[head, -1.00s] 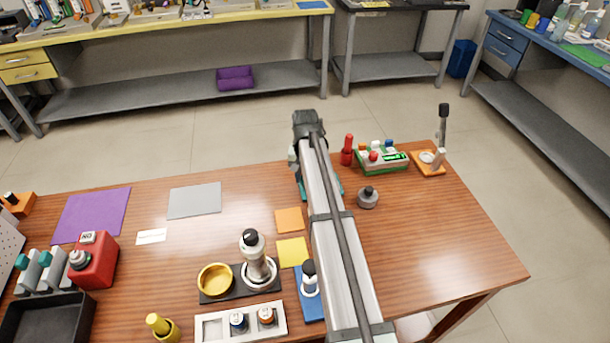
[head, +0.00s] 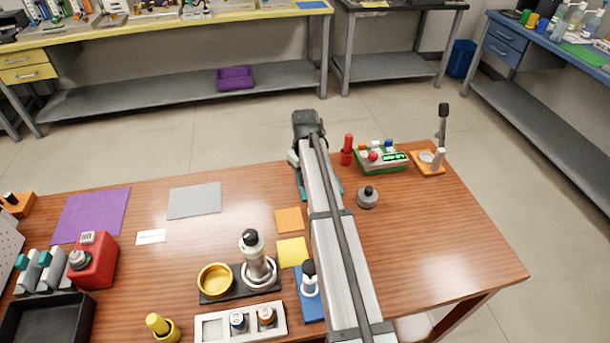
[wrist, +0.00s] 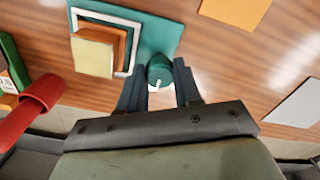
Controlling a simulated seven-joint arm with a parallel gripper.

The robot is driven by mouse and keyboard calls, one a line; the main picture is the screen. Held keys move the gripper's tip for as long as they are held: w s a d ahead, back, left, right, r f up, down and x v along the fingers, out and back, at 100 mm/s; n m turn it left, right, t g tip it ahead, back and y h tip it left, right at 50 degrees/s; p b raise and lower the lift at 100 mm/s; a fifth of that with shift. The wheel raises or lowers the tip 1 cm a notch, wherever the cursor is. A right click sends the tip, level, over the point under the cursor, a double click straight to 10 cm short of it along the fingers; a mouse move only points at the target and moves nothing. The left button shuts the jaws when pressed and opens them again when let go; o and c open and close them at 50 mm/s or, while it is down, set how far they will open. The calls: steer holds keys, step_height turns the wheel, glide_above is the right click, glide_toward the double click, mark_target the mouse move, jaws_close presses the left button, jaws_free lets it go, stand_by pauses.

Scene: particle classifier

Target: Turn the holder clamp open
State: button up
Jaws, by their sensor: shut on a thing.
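The holder has a teal base (wrist: 152,32), with a white square frame (wrist: 132,50) around stacked orange and cream pieces (wrist: 92,55). Its clamp appears to be the round teal knob (wrist: 160,70) with a small white mark, at the base's near edge in the wrist view. My gripper (wrist: 159,72) is shut on this knob, one dark finger on each side. In the head view, my arm covers most of the holder; only slivers of the teal base (head: 301,188) show, and the fingers and knob cannot be made out.
A red upright object (head: 347,152) stands close right of my gripper, also in the wrist view (wrist: 38,98). A green device (head: 381,160) and grey weight-like piece (head: 367,198) are farther right. Orange (head: 289,220) and grey (head: 195,201) mats lie left, with bare wood between.

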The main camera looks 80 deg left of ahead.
steer(key=shift+n, duration=0.3)
steer(key=o, duration=1)
steer(key=shift+o, duration=0.2)
step_height(320, 180, up, 14)
steer(key=shift+w+f, duration=0.1)
stand_by(0.6)
